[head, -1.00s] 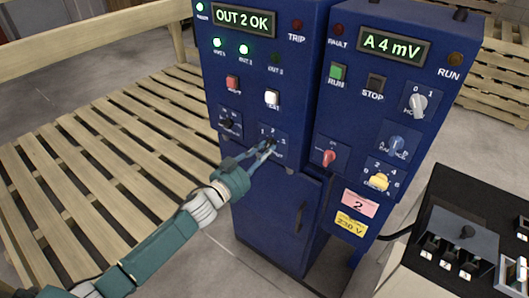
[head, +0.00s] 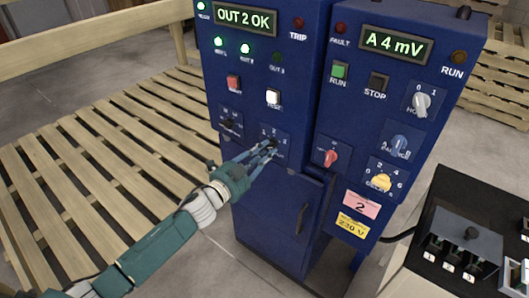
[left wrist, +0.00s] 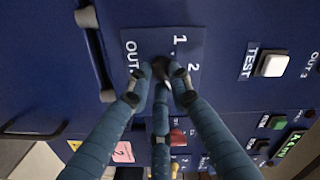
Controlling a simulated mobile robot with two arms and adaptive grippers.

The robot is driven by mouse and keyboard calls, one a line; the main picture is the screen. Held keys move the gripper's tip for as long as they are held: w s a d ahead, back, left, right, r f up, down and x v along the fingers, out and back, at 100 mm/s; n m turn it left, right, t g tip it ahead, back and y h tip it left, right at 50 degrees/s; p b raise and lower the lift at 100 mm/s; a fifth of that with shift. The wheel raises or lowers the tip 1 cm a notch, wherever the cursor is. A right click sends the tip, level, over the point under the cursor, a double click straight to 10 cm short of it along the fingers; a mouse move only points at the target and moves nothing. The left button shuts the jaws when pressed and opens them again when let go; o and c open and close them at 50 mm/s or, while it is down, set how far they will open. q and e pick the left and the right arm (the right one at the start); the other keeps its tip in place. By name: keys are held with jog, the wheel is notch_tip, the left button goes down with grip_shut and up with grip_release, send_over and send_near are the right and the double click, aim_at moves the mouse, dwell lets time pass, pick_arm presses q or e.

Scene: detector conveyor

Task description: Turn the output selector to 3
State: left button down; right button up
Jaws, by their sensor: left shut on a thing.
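The output selector (head: 271,142) is a small black knob on a plate marked 1, 2, 3 on the left blue cabinet. My left gripper (head: 268,149) reaches it from the lower left and is shut on the knob. In the left wrist view the fingertips (left wrist: 160,85) close around the dark knob (left wrist: 160,66), with the marks 1 and 2 beside it. The fingers hide much of the knob, so its pointer direction is unclear. The display (head: 244,19) reads OUT 2 OK. Two OUT lamps glow green; the OUT 3 lamp (head: 277,57) is dark. My right gripper is out of view.
A white TEST button (head: 273,97) and a red button (head: 233,83) sit above the selector. Another black knob (head: 229,123) is to its left. The right cabinet has a red knob (head: 331,158) nearby. Wooden pallets (head: 100,150) lie at left.

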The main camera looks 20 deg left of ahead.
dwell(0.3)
pick_arm(q)
jog(key=c, duration=1.6)
grip_release()
jog(key=shift+o, duration=0.2)
jog(key=shift+s, duration=0.1)
jog(key=v, duration=1.2)
